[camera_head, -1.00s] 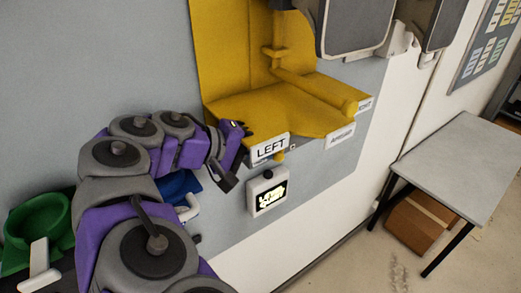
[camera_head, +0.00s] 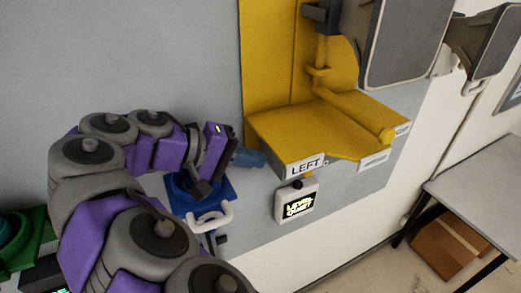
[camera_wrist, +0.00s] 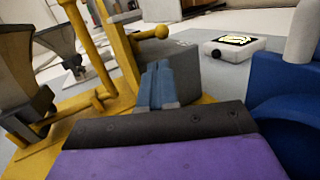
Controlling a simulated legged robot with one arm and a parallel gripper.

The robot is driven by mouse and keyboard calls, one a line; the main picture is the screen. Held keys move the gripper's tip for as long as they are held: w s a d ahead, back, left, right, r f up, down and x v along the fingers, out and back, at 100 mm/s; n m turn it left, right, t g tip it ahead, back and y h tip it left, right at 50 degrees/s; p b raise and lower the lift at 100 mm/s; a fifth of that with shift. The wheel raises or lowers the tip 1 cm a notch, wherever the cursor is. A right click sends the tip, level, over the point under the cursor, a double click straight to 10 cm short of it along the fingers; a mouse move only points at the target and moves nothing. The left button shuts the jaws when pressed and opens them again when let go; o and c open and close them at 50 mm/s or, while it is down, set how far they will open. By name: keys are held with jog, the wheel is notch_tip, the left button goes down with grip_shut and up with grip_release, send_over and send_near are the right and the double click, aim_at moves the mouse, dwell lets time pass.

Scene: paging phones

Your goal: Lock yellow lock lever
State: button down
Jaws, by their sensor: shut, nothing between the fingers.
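The yellow fixture (camera_head: 285,130) is mounted on the grey wall panel, with a shelf-like base and a "LEFT" label on its front edge. A yellow lever (camera_head: 350,112) with a round knob at its end lies across the base, pointing down to the right. In the wrist view a yellow knob (camera_wrist: 161,32) shows beyond my fingertips. My gripper (camera_head: 258,158) is shut and empty, just left of the fixture's base, with its blue-grey fingers pointing right. They also show in the wrist view (camera_wrist: 158,84). I cannot tell whether they touch the fixture.
A small white box with a lit screen (camera_head: 297,206) hangs below the label. A blue holder with a white handle (camera_head: 210,217) is below my gripper, and a green holder (camera_head: 32,245) is at lower left. Dark grey panels (camera_head: 410,40) overhang the fixture. A table (camera_head: 480,190) stands at right.

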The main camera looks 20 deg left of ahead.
jog(key=shift+s+a+r+p, duration=0.1)
jog(key=shift+s+a+p, duration=0.15)
jog(key=shift+s+p, duration=0.1)
dwell(0.3)
jog(key=w+d+r+g+y, duration=0.4)
jog(key=d+r+g+y, duration=0.2)
jog(key=d+r+y, duration=0.2)
notch_tip(320, 180, up, 3)
jog(key=shift+w+d+r+y, duration=0.15)
jog(key=shift+w+d+y, duration=0.15)
jog(key=shift+y, duration=0.8)
jog(key=shift+a, duration=0.15)
